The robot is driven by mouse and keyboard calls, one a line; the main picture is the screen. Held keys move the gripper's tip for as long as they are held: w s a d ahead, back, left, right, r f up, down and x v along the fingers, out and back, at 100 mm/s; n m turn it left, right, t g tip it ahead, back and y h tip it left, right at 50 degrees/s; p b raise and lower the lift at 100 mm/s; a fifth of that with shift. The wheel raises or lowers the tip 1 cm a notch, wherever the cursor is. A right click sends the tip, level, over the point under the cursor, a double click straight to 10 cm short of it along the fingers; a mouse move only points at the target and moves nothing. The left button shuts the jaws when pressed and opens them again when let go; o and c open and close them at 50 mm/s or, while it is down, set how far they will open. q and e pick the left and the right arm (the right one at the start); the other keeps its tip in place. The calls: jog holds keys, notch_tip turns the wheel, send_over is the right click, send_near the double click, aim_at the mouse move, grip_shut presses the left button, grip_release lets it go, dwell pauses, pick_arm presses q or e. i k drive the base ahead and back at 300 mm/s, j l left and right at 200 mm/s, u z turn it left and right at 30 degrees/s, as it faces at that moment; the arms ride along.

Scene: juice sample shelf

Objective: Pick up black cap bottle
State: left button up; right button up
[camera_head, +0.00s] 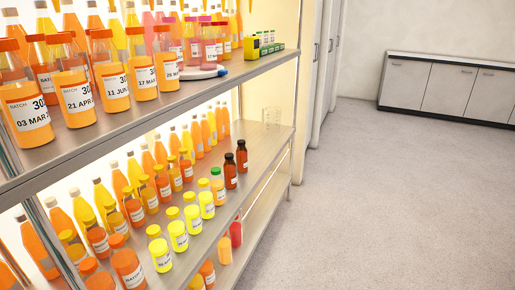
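Two dark brown bottles with black caps stand upright side by side near the right end of the middle shelf. One black cap bottle (242,155) is nearer the shelf's right end. The other black cap bottle (230,171) is just left of it and closer to the front. Both carry a small pale label. Neither of my grippers shows in the head view.
The metal middle shelf (262,146) has bare room right of the brown bottles. A green-capped bottle (217,184) and several yellow-capped bottles stand to their left. The upper shelf (225,72) overhangs. Open floor (400,200) lies right; a low cabinet (447,88) stands far back.

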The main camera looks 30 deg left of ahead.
aim_at(241, 150)
jog(key=i, duration=2.85)
jog(key=i+u, duration=0.4)
jog(key=i+l+u, duration=0.25)
jog(key=u, duration=0.2)
jog(key=i+u, duration=0.1)
jog(key=u, duration=1.45)
